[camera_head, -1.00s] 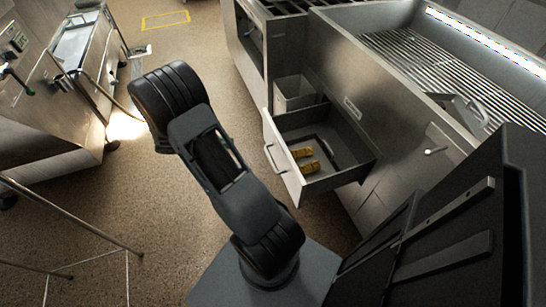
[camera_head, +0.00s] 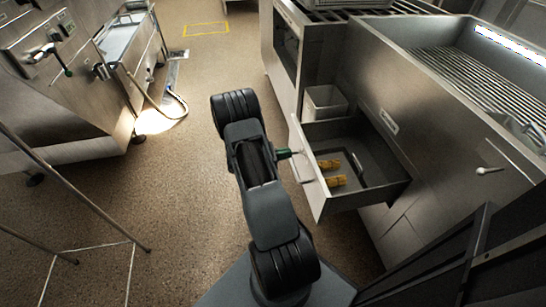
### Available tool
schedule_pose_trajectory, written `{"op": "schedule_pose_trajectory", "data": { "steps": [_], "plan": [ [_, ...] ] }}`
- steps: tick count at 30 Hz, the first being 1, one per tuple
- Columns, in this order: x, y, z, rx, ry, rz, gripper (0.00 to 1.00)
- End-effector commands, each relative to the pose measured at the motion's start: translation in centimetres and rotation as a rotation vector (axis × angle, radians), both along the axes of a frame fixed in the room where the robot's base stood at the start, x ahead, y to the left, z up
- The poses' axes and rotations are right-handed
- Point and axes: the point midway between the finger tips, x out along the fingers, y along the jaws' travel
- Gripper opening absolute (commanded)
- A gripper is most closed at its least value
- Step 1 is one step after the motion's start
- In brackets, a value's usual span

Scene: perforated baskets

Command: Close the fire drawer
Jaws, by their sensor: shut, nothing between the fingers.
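The drawer (camera_head: 318,197) is pulled out of the steel counter, its pale front facing left toward my arm. Its bar handle (camera_head: 301,166) is on that front. Two yellow-brown items (camera_head: 334,180) lie inside on the dark floor of the drawer. My arm stands left of the drawer, bent over. My gripper (camera_head: 287,153) shows only as a small green and dark end sticking out from behind the arm, close to the handle. It is shut and empty. Whether it touches the drawer front or handle cannot be told.
The steel counter (camera_head: 375,90) with a grated top runs along the right. A pale bin (camera_head: 325,103) sits in an opening behind the drawer. Steel equipment (camera_head: 60,110) and a tubular rack (camera_head: 75,195) stand at left. The brown floor (camera_head: 180,200) between is clear.

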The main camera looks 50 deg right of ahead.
Motion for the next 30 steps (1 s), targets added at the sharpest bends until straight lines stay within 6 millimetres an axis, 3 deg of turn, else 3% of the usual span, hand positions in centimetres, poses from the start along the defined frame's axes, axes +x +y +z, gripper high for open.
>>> {"op": "schedule_pose_trajectory", "data": {
  "steps": [6,12,30],
  "plan": [
    [-2.0,-2.5,-0.2,0.0,-0.001,-0.003,0.0],
    [-2.8,-3.7,-0.1,0.0,-0.001,-0.001,0.0],
    [-3.0,-4.2,0.0,0.001,-0.001,0.005,0.0]
  ]
}}
